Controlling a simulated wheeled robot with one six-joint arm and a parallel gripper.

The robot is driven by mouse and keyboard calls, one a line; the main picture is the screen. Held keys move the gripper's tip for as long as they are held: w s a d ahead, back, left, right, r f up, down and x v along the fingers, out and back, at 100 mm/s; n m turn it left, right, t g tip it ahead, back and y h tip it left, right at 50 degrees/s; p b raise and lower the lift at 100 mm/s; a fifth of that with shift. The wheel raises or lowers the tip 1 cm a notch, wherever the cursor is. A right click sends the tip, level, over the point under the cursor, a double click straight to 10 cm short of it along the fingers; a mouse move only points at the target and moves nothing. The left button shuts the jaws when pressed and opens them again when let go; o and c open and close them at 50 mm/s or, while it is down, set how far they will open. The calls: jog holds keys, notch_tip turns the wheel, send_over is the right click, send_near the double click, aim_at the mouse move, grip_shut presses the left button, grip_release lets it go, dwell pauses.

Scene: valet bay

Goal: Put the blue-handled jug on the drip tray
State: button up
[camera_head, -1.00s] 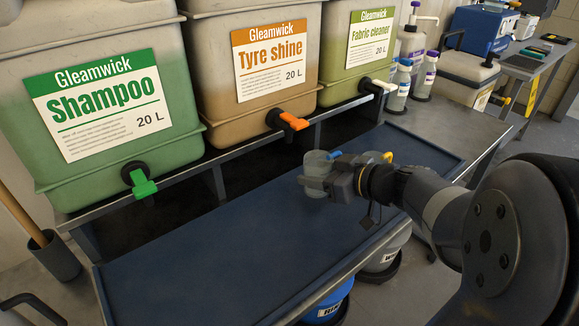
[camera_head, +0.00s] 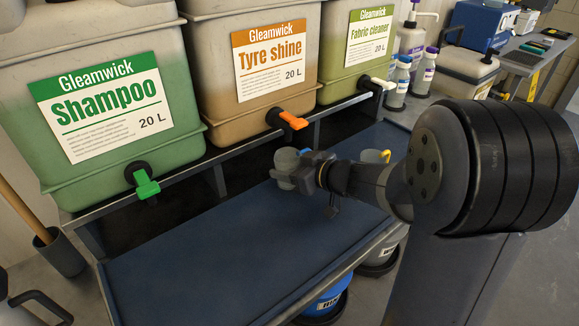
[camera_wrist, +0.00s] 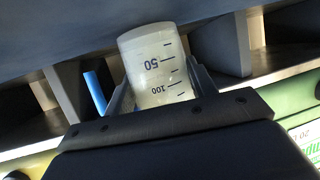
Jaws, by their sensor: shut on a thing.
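My gripper (camera_head: 290,176) is shut on the translucent jug (camera_head: 284,162), over the middle of the long dark blue tray (camera_head: 200,262) in front of the dispensers. In the wrist view the jug (camera_wrist: 160,68) sits between the fingers, with black volume marks, and its blue handle (camera_wrist: 95,92) sticks out at the left. In the head view the gripper hides part of the jug. I cannot tell whether its base touches the tray. A second jug with a yellow handle (camera_head: 386,156) stands to the right, partly behind my arm.
Three dispensers stand behind the tray: Shampoo with a green tap (camera_head: 146,184), Tyre shine with an orange tap (camera_head: 293,121), Fabric cleaner with a white tap (camera_head: 383,84). Bottles (camera_head: 424,70) stand at the back right. The tray's left half is clear.

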jog(key=shift+s+f+b, duration=0.15)
jog(key=shift+f+b, duration=0.4)
jog(key=shift+b, duration=0.45)
jog(key=shift+s+f+b, duration=0.1)
jog(key=shift+f+b, duration=0.25)
jog(key=shift+b, duration=0.05)
jog(key=o, duration=1)
jog(key=shift+r, duration=0.15)
jog(key=r+p, duration=0.1)
jog(key=p, duration=0.2)
jog(key=shift+r, duration=0.15)
jog(key=b+v, duration=0.1)
jog(key=v, duration=1)
jog(key=shift+s+d+r, duration=0.1)
jog(key=shift+d+r, duration=0.1)
jog(key=shift+d, duration=0.15)
